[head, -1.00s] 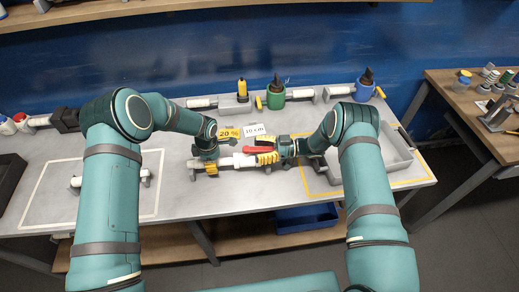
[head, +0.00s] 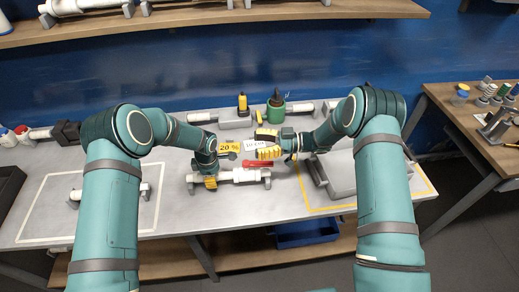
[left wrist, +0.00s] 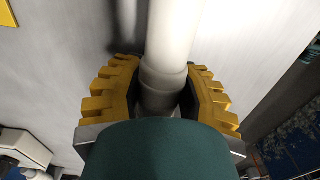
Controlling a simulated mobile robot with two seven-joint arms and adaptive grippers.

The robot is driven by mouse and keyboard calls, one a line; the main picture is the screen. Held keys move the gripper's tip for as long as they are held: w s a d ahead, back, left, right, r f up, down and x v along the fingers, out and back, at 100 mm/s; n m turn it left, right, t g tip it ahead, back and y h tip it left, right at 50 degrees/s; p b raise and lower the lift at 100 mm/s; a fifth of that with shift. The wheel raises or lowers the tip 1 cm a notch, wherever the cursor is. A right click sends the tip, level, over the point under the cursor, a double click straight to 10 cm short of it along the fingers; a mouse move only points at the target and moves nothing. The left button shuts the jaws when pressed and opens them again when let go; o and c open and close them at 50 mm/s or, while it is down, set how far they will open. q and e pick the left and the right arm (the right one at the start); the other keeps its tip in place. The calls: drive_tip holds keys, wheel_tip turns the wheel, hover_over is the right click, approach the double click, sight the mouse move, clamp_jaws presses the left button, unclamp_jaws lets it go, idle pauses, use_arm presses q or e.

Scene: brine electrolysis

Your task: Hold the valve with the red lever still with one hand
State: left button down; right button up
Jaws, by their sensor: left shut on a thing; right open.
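The valve with the red lever (head: 257,163) lies across the middle of the grey table, with a white pipe body (head: 239,176) on low supports. My left gripper (head: 210,183) is at its left end, shut on the pipe. In the left wrist view, the yellow ridged fingers sit on both sides of the white pipe (left wrist: 163,88) at a collar. The lever does not show in that view. My right gripper (head: 268,143) is open and empty, just behind and above the lever, apart from it. Its yellow fingers point left.
A yellow sign (head: 224,148) reading 20 and a white sign stand behind the valve. A green holder (head: 276,109) and pipe pieces stand along the back. A grey tray (head: 330,178) is at the right, under my right arm. The front table strip is clear.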

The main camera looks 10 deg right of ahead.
use_arm(q)
drive_tip(key=c, duration=0.5)
unclamp_jaws()
drive_tip(key=shift+c, duration=0.2)
wheel_tip(320, 180, up, 12)
drive_tip(key=shift+r, duration=0.1)
